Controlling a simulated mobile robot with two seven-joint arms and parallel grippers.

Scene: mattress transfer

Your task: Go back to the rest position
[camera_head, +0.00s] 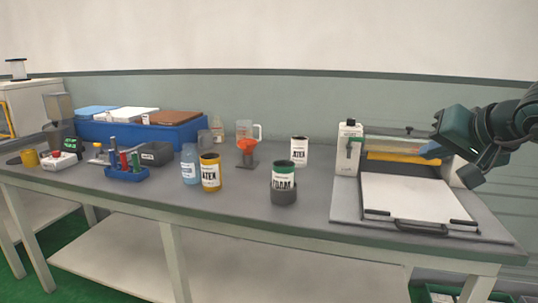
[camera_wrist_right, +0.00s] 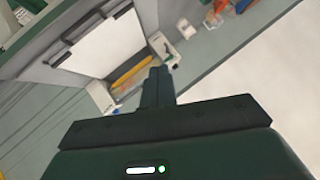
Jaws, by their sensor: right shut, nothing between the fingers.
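My right gripper (camera_head: 430,150) comes in from the right in the head view, raised in front of the right end of the press-like machine. It is shut and empty. In the right wrist view its closed fingers (camera_wrist_right: 157,88) point toward the machine. The machine has a white flat plate (camera_head: 415,195) with a black handle in front, a white upright post (camera_head: 348,148) at its left, and a yellow bar (camera_head: 402,157) behind. The plate also shows in the wrist view (camera_wrist_right: 108,45). My left gripper is not in view.
The table's front middle is clear.

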